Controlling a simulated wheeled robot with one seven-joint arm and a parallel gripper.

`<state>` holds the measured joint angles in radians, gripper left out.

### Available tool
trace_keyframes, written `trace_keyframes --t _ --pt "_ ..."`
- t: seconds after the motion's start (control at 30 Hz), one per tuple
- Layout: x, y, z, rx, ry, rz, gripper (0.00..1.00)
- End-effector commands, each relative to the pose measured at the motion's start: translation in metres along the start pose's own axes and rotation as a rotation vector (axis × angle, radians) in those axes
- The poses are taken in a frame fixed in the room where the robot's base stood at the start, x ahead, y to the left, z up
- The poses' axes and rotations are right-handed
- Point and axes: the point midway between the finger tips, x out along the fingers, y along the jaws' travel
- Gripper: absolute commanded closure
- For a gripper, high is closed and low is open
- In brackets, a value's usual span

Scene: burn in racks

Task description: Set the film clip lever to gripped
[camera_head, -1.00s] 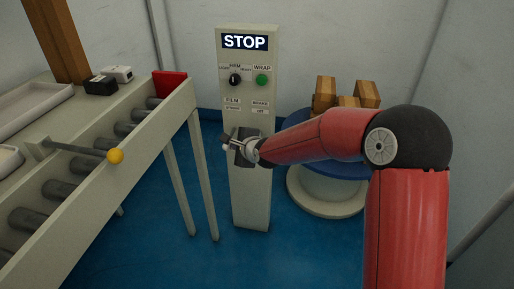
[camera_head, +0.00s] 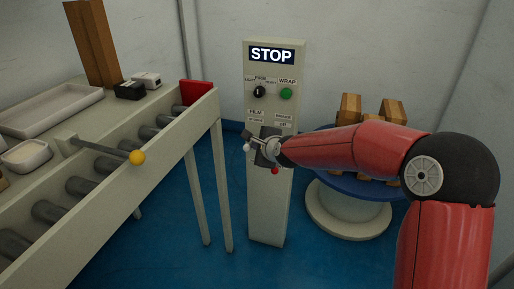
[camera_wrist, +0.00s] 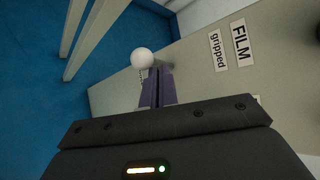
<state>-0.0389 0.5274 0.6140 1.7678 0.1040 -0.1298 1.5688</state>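The film clip lever shows as a white ball (camera_wrist: 143,57) on a thin stem in the wrist view. In the head view its white ball (camera_head: 247,148) is at the left of the control post (camera_head: 267,215). A label reading "gripped" (camera_wrist: 218,50) sits beside the FILM label (camera_wrist: 241,42). My gripper (camera_wrist: 158,70) has its two fingers together, with no visible gap and nothing seen between them. The fingertips are right beside the stem, just below the ball in the picture; I cannot tell whether they touch. In the head view my gripper (camera_head: 262,146) is in front of the post.
A red ball (camera_head: 275,171) hangs below my gripper, near the post's brake side. The post carries a black knob (camera_head: 259,92) and a green button (camera_head: 286,94). A roller conveyor (camera_head: 165,155) stands left, a blue turntable (camera_head: 330,184) with wooden blocks right.

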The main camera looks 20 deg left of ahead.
Motion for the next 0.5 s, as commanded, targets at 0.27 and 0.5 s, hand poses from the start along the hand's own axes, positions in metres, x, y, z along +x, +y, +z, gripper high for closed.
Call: trace_keyframes --t 0.27,0.5 --pt "0.0 -0.0008 0.0005 0.0 -0.001 0.0 1.0" --pt "-0.0038 -0.0069 0.0035 -0.001 -0.001 0.0 1.0"
